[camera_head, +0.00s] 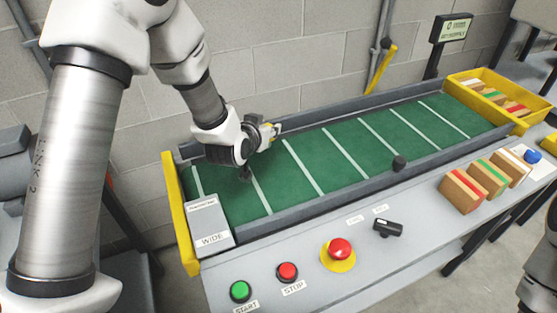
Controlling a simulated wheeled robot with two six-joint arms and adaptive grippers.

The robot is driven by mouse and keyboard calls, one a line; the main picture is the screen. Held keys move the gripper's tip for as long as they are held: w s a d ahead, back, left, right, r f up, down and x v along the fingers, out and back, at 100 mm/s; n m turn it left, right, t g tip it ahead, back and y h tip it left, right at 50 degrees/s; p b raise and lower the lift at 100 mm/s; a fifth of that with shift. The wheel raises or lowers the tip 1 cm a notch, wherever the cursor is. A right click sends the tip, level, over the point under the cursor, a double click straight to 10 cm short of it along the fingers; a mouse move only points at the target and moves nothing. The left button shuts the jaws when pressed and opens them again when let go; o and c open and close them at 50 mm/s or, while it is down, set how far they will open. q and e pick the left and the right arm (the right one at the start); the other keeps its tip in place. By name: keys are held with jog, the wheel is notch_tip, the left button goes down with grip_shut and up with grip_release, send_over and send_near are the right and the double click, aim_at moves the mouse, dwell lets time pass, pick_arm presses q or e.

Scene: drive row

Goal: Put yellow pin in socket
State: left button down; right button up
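My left arm reaches in from the left over the green conveyor belt (310,190). My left gripper (245,172) is small and dark near the belt's left part; whether its fingers are open or shut is unclear. A small yellow piece (276,129) shows beside the wrist; I cannot tell whether it is a pin or part of the arm. Another yellow item (551,143) is cut by the right edge, near a white plate with a blue knob (533,157). I cannot make out a socket. My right gripper is out of view.
A grey box marked WIDE (208,222) stands at the belt's near left corner. Green (240,290) and red (287,271) buttons, an emergency stop (339,250) and a black switch (387,228) line the front ledge. Cardboard boxes (463,190) stand right. A yellow bin (470,79) is at the far end.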

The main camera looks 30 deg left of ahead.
pick_arm(q)
jog(key=f, duration=0.6)
jog(key=s+f, duration=0.1)
jog(key=f, duration=0.2)
jog(key=shift+a, duration=0.3)
jog(key=shift+a+f, duration=0.1)
jog(key=shift+a, duration=0.1)
jog(key=shift+s+f, duration=0.1)
jog(key=shift+f, duration=0.05)
jog(key=c, duration=0.8)
grip_release()
jog(key=shift+d, duration=0.1)
